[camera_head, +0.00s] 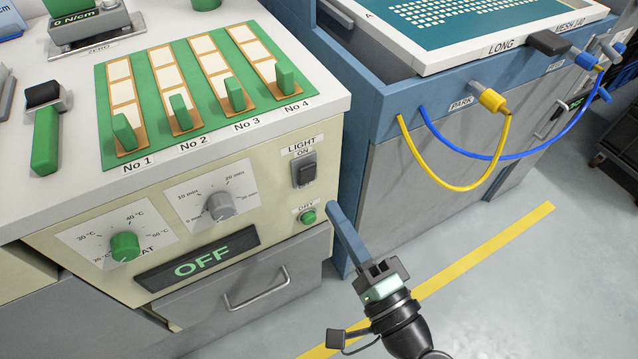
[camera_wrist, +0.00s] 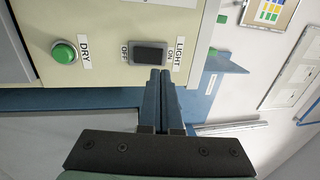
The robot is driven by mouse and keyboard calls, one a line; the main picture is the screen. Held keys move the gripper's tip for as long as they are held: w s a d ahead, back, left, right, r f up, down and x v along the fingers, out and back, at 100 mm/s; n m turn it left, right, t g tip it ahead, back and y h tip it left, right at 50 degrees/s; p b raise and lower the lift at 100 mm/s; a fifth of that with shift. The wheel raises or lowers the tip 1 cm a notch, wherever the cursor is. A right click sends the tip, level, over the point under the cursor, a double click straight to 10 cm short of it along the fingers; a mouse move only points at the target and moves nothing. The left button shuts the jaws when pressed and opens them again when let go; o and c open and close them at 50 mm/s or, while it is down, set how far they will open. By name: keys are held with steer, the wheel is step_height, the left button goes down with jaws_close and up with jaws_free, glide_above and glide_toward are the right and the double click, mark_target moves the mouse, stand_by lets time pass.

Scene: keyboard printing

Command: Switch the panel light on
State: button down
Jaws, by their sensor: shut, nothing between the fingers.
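The light switch (camera_head: 304,169) is a dark rocker on the cream front panel, under a label reading LIGHT and ON. In the wrist view the switch (camera_wrist: 149,55) lies between the OFF and ON labels. I cannot tell for sure which side of the rocker is pressed. My gripper (camera_head: 336,212) is shut and empty, with its blue fingers pointing up at the panel, below and right of the switch. In the wrist view my fingertips (camera_wrist: 161,74) appear just below the ON end of the switch. I cannot tell whether they touch it.
A green DRY button (camera_head: 308,217) sits below the switch. A display reading OFF (camera_head: 198,259) and two dials, one green (camera_head: 125,246) and one grey (camera_head: 220,206), are further left. A drawer handle (camera_head: 257,289) juts out below. A blue-framed bench (camera_head: 375,125) stands close on the right.

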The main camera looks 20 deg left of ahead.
mark_target(309, 169)
steer(key=x, duration=0.6)
steer(key=shift+w, duration=0.1)
steer(key=shift+w+a+r+p, duration=0.15)
steer(key=shift+r+p, duration=0.25)
steer(key=shift+p, duration=0.4)
steer(key=shift+a+f+h, duration=0.1)
steer(key=shift+f+h, duration=0.2)
